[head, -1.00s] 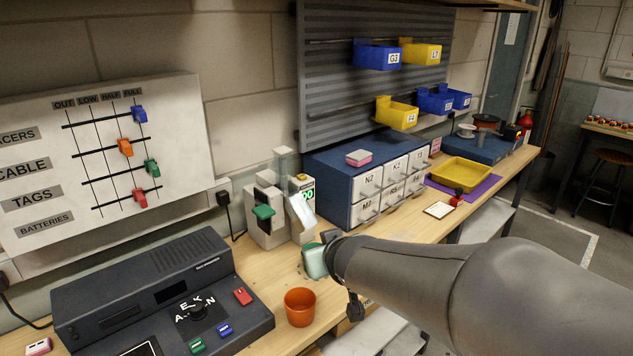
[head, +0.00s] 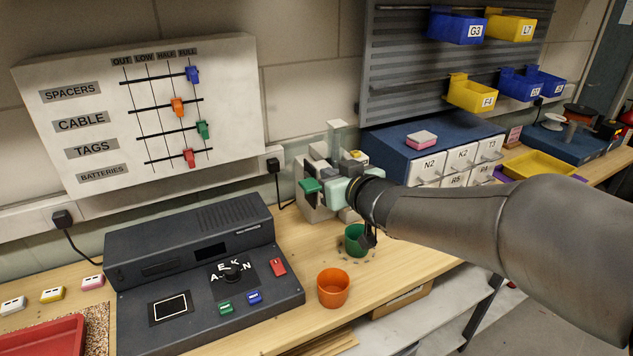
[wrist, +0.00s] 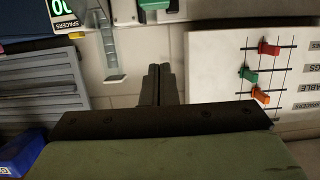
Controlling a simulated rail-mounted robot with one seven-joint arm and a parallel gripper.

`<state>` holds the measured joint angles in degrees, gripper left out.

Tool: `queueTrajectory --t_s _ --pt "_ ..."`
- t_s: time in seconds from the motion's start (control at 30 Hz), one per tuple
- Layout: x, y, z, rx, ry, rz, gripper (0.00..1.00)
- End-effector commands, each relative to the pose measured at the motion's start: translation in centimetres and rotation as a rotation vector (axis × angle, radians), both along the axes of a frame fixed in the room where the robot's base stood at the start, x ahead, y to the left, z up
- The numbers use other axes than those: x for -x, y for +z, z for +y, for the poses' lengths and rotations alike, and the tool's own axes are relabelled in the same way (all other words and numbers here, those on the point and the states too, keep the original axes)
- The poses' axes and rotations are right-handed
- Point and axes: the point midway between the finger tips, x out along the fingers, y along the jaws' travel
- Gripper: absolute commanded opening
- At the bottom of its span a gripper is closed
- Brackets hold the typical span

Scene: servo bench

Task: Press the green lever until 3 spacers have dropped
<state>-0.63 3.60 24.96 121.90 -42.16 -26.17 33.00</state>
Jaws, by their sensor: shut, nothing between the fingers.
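The spacer dispenser (head: 313,207) stands on the bench against the wall, with its green lever (head: 311,186) sticking out in front. My gripper (head: 338,190) is just right of the lever and covers part of the dispenser; I cannot tell whether it touches the lever. In the wrist view my gripper's fingers (wrist: 159,75) are closed together and empty. A green cup (head: 356,240) stands on the bench below my gripper.
An orange cup (head: 333,288) stands in front of the green cup. A dark console (head: 200,275) with a dial and buttons fills the left of the bench. A slider board (head: 140,115) hangs above. A blue drawer cabinet (head: 400,152) stands to the right.

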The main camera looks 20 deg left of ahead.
Motion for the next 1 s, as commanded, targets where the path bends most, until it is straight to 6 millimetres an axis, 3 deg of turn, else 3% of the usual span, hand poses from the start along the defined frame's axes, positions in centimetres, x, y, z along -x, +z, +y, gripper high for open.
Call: queueTrajectory --t_s 0.37,0.5,0.63,1.0 --pt "-5.6 -2.1 5.5 -0.001 0.002 0.004 0.0" --pt "-5.5 -4.4 5.3 0.001 0.0 0.004 0.0" --pt "-5.5 -5.5 5.2 0.0 0.0 0.003 0.0" --pt "-5.5 -6.0 5.2 0.001 -0.001 0.001 0.0"
